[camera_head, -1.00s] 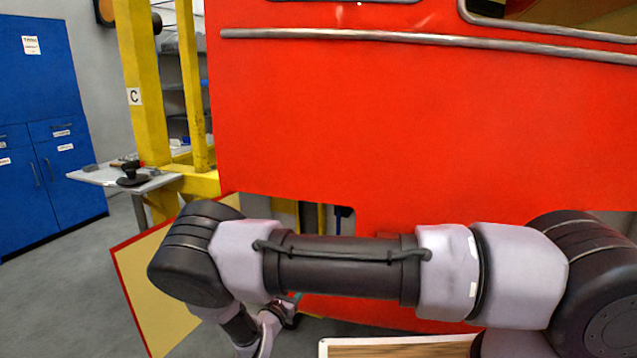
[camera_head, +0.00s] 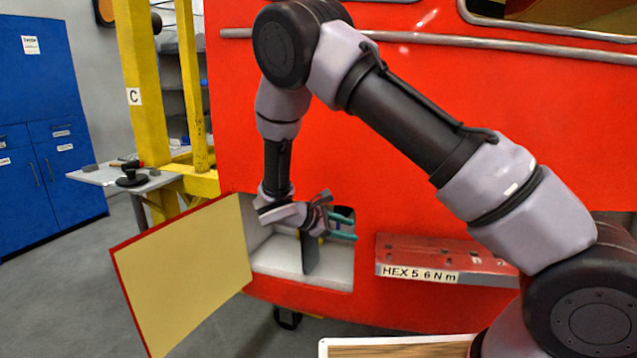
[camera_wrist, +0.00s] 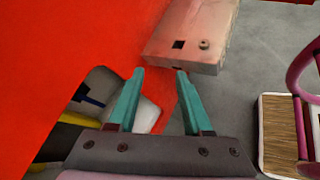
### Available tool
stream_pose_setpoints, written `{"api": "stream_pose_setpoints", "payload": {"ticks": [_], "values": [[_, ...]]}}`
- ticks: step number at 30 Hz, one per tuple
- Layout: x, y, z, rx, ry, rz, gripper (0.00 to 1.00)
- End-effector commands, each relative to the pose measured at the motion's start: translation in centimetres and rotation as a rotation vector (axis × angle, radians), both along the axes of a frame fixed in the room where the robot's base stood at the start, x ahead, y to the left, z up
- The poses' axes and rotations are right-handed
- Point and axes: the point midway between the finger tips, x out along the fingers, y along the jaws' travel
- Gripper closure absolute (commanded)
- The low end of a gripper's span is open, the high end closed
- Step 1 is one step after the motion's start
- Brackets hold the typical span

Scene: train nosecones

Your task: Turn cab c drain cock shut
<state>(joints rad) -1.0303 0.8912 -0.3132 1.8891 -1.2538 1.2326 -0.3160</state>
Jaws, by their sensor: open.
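My gripper (camera_head: 343,226) is at the mouth of an open recess (camera_head: 330,275) in the red cab (camera_head: 480,130). Its two teal fingers are apart with nothing between them, and point right in the head view. In the wrist view my gripper (camera_wrist: 160,75) has its open fingers over the edge of the red panel. A dark upright piece (camera_head: 309,255) stands in the recess below the gripper. I cannot tell whether it is the drain cock; the gripper hides part of the recess. The wrist view shows dark, blue and yellow parts in the opening at left.
The recess's cream door (camera_head: 185,275) hangs open at left. A red ledge (camera_head: 440,258) labelled "HEX 5 6 N m" juts out at right. A yellow post (camera_head: 143,70) marked C and a small table (camera_head: 100,177) with tools stand at left. A wood-topped tray (camera_head: 390,348) is at bottom.

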Motion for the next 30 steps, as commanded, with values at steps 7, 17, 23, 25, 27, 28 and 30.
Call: {"api": "stream_pose_setpoints", "payload": {"ticks": [7, 17, 23, 25, 27, 28, 30], "values": [[-2.2, -6.2, 8.3, 0.370, -0.068, -0.378, 0.50], [-7.5, -12.2, 18.3, 0.839, -0.225, -0.809, 0.50], [-11.5, -14.7, 23.8, 1.115, -0.356, -1.025, 0.50], [-13.0, -15.4, 25.5, 1.210, -0.409, -1.091, 0.50], [-14.6, -16.0, 27.2, 1.304, -0.465, -1.153, 0.50], [-15.2, -16.3, 27.9, 1.344, -0.491, -1.177, 0.50], [-16.9, -16.6, 29.3, 1.436, -0.550, -1.229, 0.50]]}}
